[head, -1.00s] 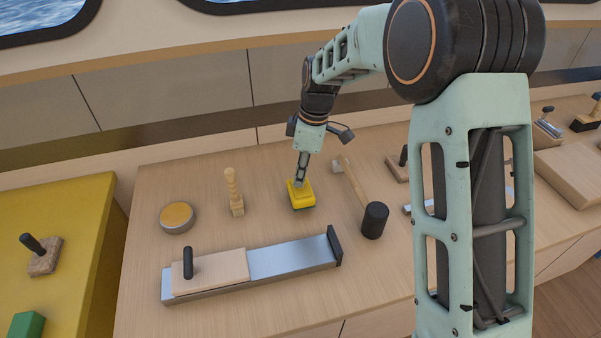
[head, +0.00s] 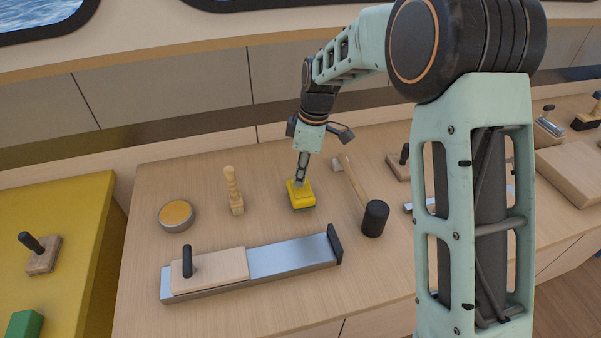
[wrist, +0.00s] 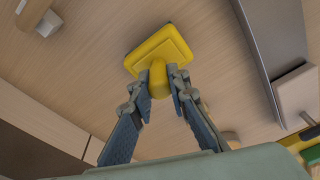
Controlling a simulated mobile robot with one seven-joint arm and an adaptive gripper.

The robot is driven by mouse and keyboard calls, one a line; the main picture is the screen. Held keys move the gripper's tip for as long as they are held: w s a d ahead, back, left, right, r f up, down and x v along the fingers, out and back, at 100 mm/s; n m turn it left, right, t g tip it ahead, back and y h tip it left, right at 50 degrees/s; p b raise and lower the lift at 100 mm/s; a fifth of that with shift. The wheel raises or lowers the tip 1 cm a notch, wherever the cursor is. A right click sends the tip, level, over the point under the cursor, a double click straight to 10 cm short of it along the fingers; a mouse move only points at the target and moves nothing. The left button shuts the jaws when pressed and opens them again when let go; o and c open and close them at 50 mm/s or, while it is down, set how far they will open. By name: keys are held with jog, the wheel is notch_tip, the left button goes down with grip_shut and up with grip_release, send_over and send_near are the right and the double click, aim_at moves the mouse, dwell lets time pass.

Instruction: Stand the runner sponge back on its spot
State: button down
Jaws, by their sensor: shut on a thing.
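A yellow block with a dark lower edge, which looks like the runner sponge (head: 303,199), is on or just above the wooden bench top (head: 250,220), behind the metal runner. Whether it touches the wood is hard to tell. My gripper (head: 300,181) comes down on it from above. In the wrist view my gripper (wrist: 159,84) is shut on the yellow knob on the back of the sponge (wrist: 160,52), a finger on each side. The sponge's underside is hidden. No marked spot for it can be made out.
A metal runner (head: 290,257) with a handled wooden slider (head: 215,269) lies in front. A round tin (head: 176,216) and a wooden-handled tool (head: 234,196) stand left; a mallet (head: 375,218) lies right. A green block (head: 25,324) is on the yellow surface (head: 80,230) at far left.

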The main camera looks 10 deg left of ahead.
jog(key=shift+f+b, duration=0.45)
jog(key=shift+f, duration=0.25)
jog(key=c, duration=1.8)
grip_release()
jog(key=shift+o, duration=0.2)
jog(key=shift+r, duration=0.1)
jog(key=shift+d+r+p, duration=0.2)
jog(key=shift+r+p, duration=0.65)
jog(key=shift+r, duration=0.45)
jog(key=shift+d+r+p, duration=0.2)
jog(key=shift+r+p, duration=0.65)
jog(key=shift+r, duration=0.4)
jog(key=shift+d+r+p, duration=0.2)
jog(key=shift+r+p, duration=0.65)
jog(key=shift+r, duration=0.45)
